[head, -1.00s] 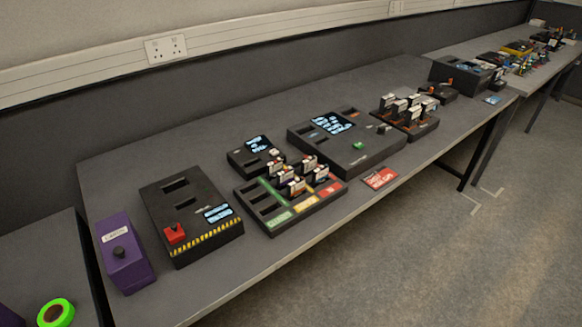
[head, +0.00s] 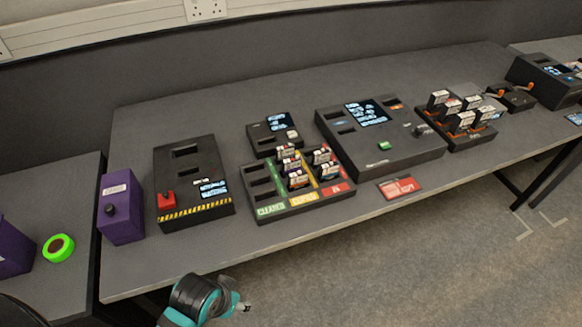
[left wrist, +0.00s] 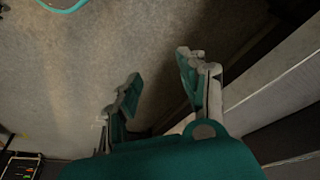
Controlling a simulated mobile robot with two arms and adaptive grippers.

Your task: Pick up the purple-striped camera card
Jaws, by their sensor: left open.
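Several small upright cards (head: 298,179) with white labels stand in a black sorting tray (head: 262,222) with green, yellow and red strips. More cards (head: 461,122) stand in a black rack at the right. The stripe colours are too small to tell, so I cannot pick out the purple-striped camera card. My left gripper (left wrist: 160,88) is open in the left wrist view, with nothing between its fingers, over the floor beside a table edge. A teal and black arm part of mine shows at the bottom of the head view, in front of the table and apart from the tray.
A black box with a red switch (head: 166,201), a purple box (head: 120,208) and a larger black console (head: 385,163) stand around the tray. A red card (head: 398,188) lies near the front edge. The front left table strip is clear.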

